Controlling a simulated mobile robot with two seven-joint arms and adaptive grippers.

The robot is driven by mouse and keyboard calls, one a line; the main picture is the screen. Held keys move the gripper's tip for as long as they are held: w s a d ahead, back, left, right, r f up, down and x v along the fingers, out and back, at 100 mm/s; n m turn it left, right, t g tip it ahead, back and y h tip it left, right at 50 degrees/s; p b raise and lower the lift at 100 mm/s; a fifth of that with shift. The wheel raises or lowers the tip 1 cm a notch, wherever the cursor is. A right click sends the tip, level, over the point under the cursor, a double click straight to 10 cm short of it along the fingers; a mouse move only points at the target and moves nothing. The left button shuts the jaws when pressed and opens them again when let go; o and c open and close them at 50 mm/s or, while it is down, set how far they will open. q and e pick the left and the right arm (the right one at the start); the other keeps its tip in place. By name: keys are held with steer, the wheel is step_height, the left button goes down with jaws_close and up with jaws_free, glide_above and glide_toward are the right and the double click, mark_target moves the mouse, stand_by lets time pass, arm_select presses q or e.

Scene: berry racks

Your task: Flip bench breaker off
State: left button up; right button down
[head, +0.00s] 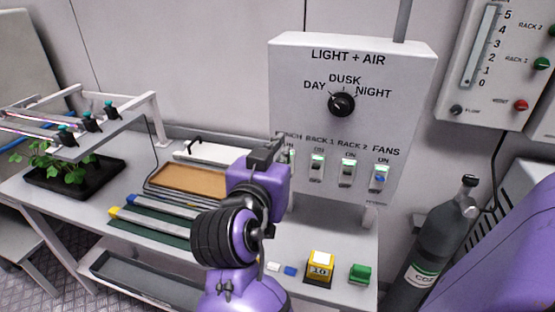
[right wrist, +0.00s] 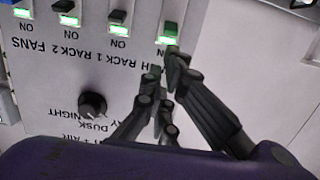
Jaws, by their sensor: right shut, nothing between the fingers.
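The bench breaker (right wrist: 168,35) is the end switch of the row on the light and air panel (head: 290,75). In the right wrist view the panel appears upside down, and the breaker shows a lit green strip. In the head view the breaker (head: 292,157) is mostly hidden behind my right gripper (head: 268,152), as is part of its label. In the right wrist view my right gripper (right wrist: 165,68) is shut and empty, its fingertips close to the bench breaker. I cannot tell whether they touch it. My left gripper is not in view.
Beside it are the rack 1 breaker (head: 317,165), rack 2 breaker (head: 347,172) and blue fans breaker (head: 380,176). A black dial (head: 341,104) sits above them. A gas cylinder (head: 437,240) stands right.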

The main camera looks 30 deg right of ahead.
mark_target(290, 141)
steer(key=x, duration=0.3)
steer(key=shift+w+d, duration=0.25)
steer(key=shift+w+d+p, duration=0.1)
steer(key=shift+d+p, duration=0.05)
steer(key=shift+p, duration=0.15)
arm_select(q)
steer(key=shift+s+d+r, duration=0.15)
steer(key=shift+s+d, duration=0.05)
arm_select(e)
steer(key=shift+f, duration=0.1)
steer(key=shift+w, duration=0.1)
